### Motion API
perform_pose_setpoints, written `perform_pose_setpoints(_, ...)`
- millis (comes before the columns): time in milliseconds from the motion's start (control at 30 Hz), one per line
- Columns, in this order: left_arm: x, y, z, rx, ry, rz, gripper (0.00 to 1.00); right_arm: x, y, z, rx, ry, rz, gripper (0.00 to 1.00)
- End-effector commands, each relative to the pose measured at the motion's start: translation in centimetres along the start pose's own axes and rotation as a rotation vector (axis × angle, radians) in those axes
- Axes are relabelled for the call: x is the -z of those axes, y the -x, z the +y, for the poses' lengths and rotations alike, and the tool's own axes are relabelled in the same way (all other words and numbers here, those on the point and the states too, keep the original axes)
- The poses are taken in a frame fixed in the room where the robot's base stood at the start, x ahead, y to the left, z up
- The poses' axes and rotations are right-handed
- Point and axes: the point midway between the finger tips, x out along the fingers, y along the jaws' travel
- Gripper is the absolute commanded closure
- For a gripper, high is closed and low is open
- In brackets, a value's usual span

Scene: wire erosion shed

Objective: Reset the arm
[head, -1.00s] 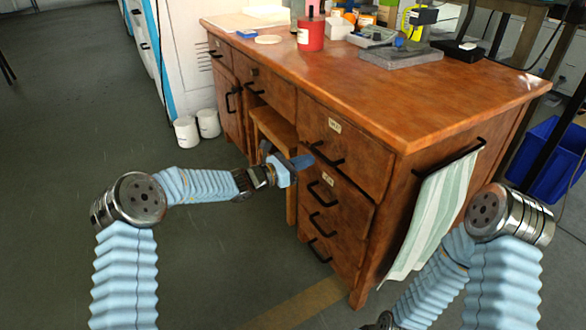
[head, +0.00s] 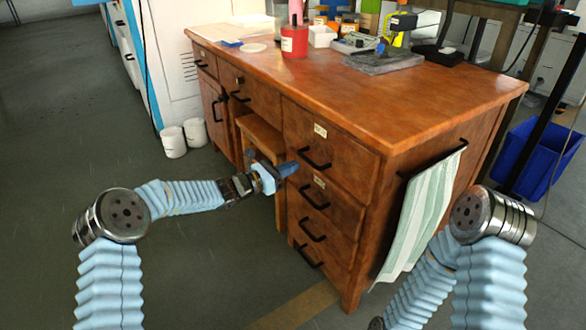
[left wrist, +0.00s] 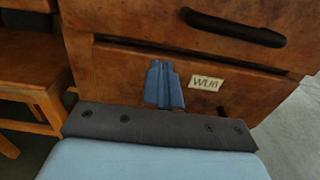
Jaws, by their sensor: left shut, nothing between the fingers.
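My left arm comes in from the left in the head view, and its gripper (head: 287,169) is in front of the wooden desk (head: 390,120), close to the upper right drawer (head: 325,148). The blue fingers are shut with nothing between them. In the left wrist view the shut fingers (left wrist: 163,86) show in front of a drawer front with a small paper label (left wrist: 207,83). I cannot tell whether they touch the wood. My right arm (head: 490,230) is bent at the lower right, and its gripper is out of the picture.
A striped towel (head: 425,210) hangs on the desk's right side. A wooden stool (head: 262,138) stands in the knee space. A red container (head: 294,40) and other items stand on the desktop. A blue bin (head: 537,155) is at the right. The floor at left is clear.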

Motion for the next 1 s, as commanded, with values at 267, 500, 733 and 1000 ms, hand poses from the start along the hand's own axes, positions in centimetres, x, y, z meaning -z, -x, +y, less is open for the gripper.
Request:
perform_pose_setpoints(267,0.1,6.7,0.4,-0.002,0.001,0.004,1.00,0.0,0.1,0.0,0.000,0.000,0.000,0.56)
perform_pose_setpoints(500,0.2,10.2,0.3,0.001,0.001,0.005,1.00,0.0,0.2,-0.1,0.000,0.000,0.000,0.56)
perform_pose_setpoints(733,1.2,10.7,-0.6,0.020,-0.011,0.041,1.00,0.0,0.3,-0.1,0.000,0.001,0.000,0.56)
perform_pose_setpoints(1000,14.4,14.0,-11.7,0.329,-0.286,0.505,1.00,-0.1,1.8,-0.9,0.004,0.005,-0.004,0.56)
